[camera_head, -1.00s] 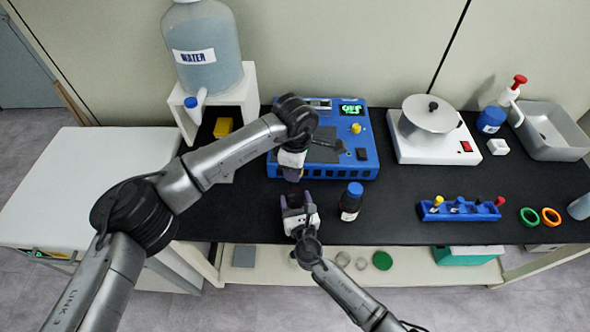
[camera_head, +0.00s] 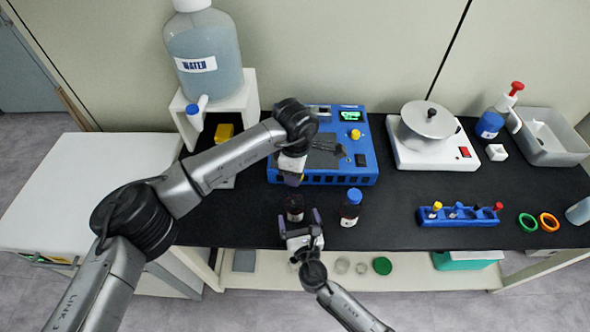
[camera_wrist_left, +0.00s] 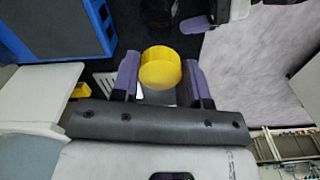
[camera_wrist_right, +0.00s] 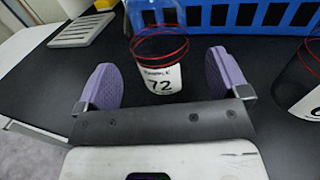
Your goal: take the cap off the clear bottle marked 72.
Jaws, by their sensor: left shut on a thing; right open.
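The clear bottle marked 72 (camera_wrist_right: 160,75) stands upright on the black bench, its label facing my right gripper; it is also in the head view (camera_head: 293,209). My right gripper (camera_wrist_right: 160,85) is open, with its purple fingers on the near side of the bottle, apart from it; in the head view it sits just in front of the bottle (camera_head: 301,222). My left gripper (camera_wrist_left: 160,72) is shut on a yellow cap (camera_wrist_left: 160,70), above and behind the bottle in the head view (camera_head: 292,178).
A blue-capped bottle (camera_head: 350,208) stands close to the right of bottle 72. A blue device (camera_head: 362,165) is behind. A blue rack (camera_head: 460,216), green ring (camera_head: 528,222) and orange ring (camera_head: 549,222) lie to the right. Bench between is clear.

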